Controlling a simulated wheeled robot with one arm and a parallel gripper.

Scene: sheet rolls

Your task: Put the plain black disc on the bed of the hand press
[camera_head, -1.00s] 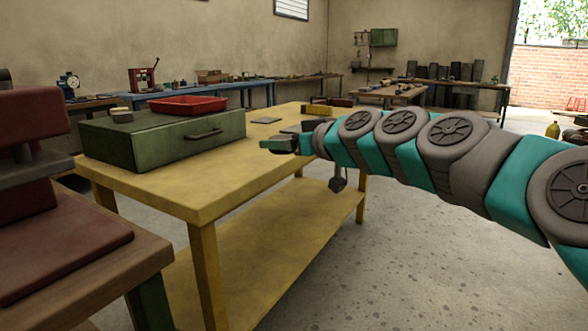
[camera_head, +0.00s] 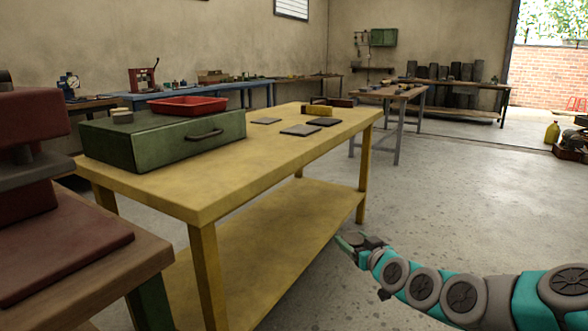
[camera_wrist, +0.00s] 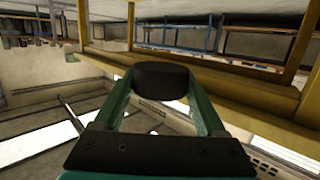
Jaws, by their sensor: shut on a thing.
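My gripper (camera_head: 354,240) is low at the right of the yellow table in the head view, held out over the floor. In the wrist view its green fingers are shut on a plain black disc (camera_wrist: 160,76), gripped between the tips. The disc is hard to make out in the head view. A dark red press (camera_head: 35,120), cut off by the left edge, stands on a brown bench. Its flat dark red bed (camera_head: 65,245) is bare where it shows. My gripper is well to the right of it, with the yellow table's legs between in the picture.
The yellow table (camera_head: 150,185) carries a green case (camera_head: 165,145) with a red tray (camera_head: 188,105), several dark flat plates (camera_head: 300,130) and a yellow block (camera_head: 318,108). A smaller red lever press (camera_head: 143,80) stands on the far blue bench.

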